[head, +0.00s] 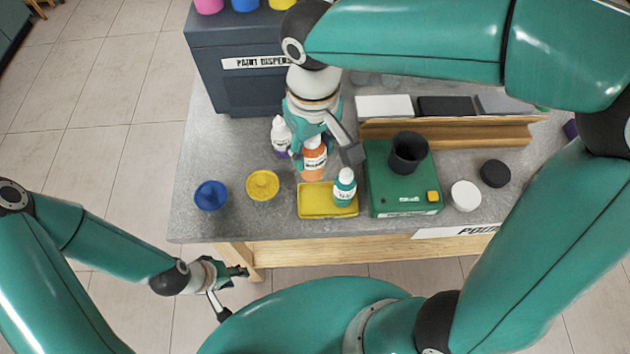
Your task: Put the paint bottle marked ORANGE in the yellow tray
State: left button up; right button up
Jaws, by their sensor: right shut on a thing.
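The orange paint bottle (313,168), with a white label, is just behind the yellow tray (313,211) in the head view. My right gripper (324,150) comes down from above and is shut on it, hiding its top. I cannot tell whether its base touches the table. The yellow tray lies near the table's front edge. A teal bottle (344,190) with a white label stands at the tray's right side. My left gripper (230,290) is open and empty, low in front of the table.
A purple bottle with a white cap (281,135) stands close left of my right gripper. Blue (211,195) and yellow (262,185) cups stand left of the tray. A green box (400,185) with a black cup (409,152) stands right. The dark paint dispenser (235,85) is behind.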

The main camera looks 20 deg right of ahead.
notch_tip(320, 180, down, 13)
jog(key=shift+f, duration=0.15)
dwell(0.4)
jog(key=o, duration=1)
jog(key=shift+f, duration=0.1)
jog(key=shift+c, duration=0.2)
notch_tip(320, 180, up, 12)
jog(key=shift+d+r, duration=0.1)
jog(key=shift+r, duration=0.05)
